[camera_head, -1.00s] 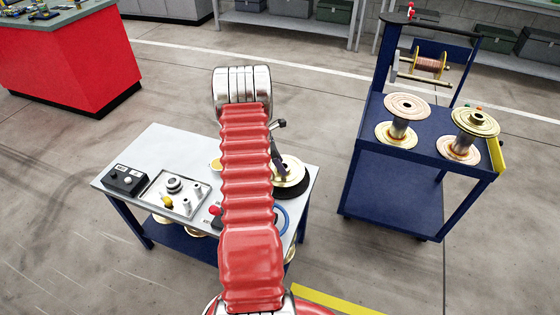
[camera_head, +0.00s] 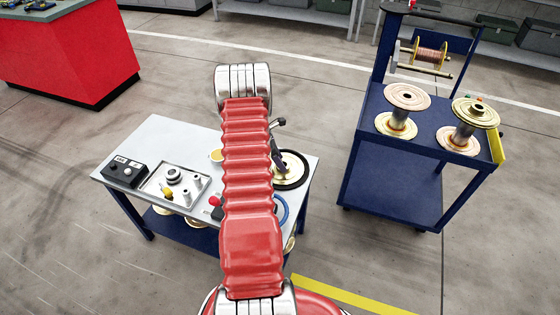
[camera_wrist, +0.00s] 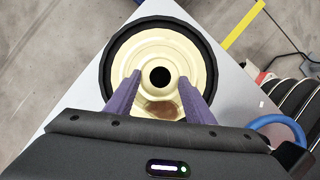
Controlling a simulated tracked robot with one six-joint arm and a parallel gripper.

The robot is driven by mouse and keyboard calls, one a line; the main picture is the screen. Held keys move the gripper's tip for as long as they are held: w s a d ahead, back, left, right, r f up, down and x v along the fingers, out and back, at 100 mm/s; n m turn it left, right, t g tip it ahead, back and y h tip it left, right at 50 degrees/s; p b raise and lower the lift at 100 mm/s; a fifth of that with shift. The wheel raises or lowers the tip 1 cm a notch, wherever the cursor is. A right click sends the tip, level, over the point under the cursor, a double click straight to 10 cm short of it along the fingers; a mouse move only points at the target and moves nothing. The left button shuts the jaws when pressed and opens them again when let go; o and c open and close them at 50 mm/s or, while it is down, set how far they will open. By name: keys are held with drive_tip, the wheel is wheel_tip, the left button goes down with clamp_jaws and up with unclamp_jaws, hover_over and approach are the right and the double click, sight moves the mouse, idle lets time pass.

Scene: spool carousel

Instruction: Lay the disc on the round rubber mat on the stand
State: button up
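The disc (camera_wrist: 160,38) is pale gold with a raised hub and a dark centre hole. It lies flat within the black round rubber mat (camera_wrist: 108,62), whose rim shows around it in the wrist view. In the head view the disc (camera_head: 291,164) and the mat (camera_head: 303,178) are at the right end of the stand (camera_head: 155,140), partly hidden by my arm. My gripper (camera_wrist: 160,75) is over the disc, its two purple fingers against opposite sides of the hub. The contact of the disc's underside with the mat is hidden.
A control box (camera_head: 124,172) and a metal fixture plate (camera_head: 172,183) are on the stand's left. A blue ring (camera_wrist: 278,122) is beside the mat. A blue trolley (camera_head: 435,132) with spools stands to the right. A red cabinet (camera_head: 70,60) is at the back left.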

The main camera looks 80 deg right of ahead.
drive_tip(key=o, duration=0.5)
drive_tip(key=shift+c, duration=0.2)
drive_tip(key=v, duration=1.3)
drive_tip(key=shift+w+r, duration=0.25)
drive_tip(key=shift+r, duration=0.05)
idle(0.8)
